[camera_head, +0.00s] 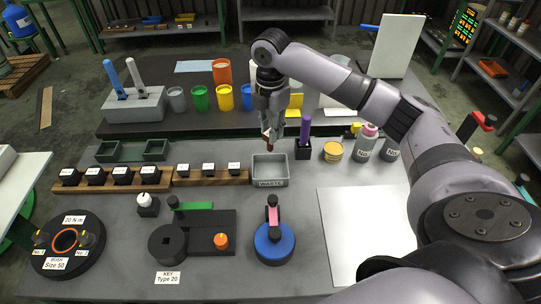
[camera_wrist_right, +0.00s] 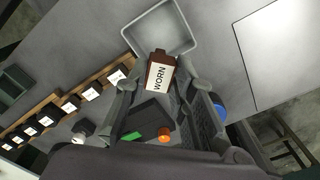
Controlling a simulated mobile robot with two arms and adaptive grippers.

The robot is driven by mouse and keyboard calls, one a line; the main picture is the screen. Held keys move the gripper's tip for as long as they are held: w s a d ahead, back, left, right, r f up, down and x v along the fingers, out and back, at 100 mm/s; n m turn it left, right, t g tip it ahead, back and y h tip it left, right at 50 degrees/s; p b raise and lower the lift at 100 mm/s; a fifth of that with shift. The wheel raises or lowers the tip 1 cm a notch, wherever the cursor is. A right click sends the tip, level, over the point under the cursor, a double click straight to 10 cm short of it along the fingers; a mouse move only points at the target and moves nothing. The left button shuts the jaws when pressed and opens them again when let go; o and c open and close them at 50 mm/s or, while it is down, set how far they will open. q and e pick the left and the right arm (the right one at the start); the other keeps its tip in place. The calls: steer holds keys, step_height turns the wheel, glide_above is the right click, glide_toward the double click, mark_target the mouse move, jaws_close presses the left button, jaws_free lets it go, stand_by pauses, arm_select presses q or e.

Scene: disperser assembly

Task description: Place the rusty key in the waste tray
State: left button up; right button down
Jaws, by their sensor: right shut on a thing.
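The rusty key, a brown block with a white WORN label (camera_wrist_right: 160,72), is held between the fingers of my right gripper (camera_wrist_right: 163,88). In the head view the gripper (camera_head: 271,122) points down, and the key's brown end (camera_head: 268,142) shows below the fingertips. The grey waste tray (camera_head: 270,183), labelled WASTE, stands on the table just below and in front of the key in the picture. The key appears above the tray's back edge, apart from it. In the wrist view the tray (camera_wrist_right: 137,43) lies just beyond the key, and its visible inside looks empty. My left gripper is not in view.
A wooden rack with black labelled blocks (camera_head: 208,170) stands left of the tray. A black holder with a purple handle (camera_head: 305,128) and a yellow stack (camera_head: 333,151) stand to its right. A blue round base with a pink handle (camera_head: 273,243) is in front. A white sheet lies right.

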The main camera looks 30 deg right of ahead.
step_height(320, 180, down, 6)
steer(key=shift+f+p, duration=0.1)
steer(key=shift+p, duration=0.25)
step_height(320, 180, down, 4)
steer(key=shift+p, duration=0.35)
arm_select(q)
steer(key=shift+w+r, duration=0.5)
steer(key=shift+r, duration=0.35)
arm_select(e)
steer(key=shift+f, duration=0.25)
steer(key=shift+f, duration=0.1)
steer(key=c, duration=1.4)
jaws_free()
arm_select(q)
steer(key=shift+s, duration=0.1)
arm_select(e)
steer(key=shift+o, duration=0.2)
arm_select(q)
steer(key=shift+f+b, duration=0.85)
steer(key=shift+b, duration=0.05)
arm_select(e)
step_height(320, 180, up, 12)
steer(key=shift+r, duration=0.15)
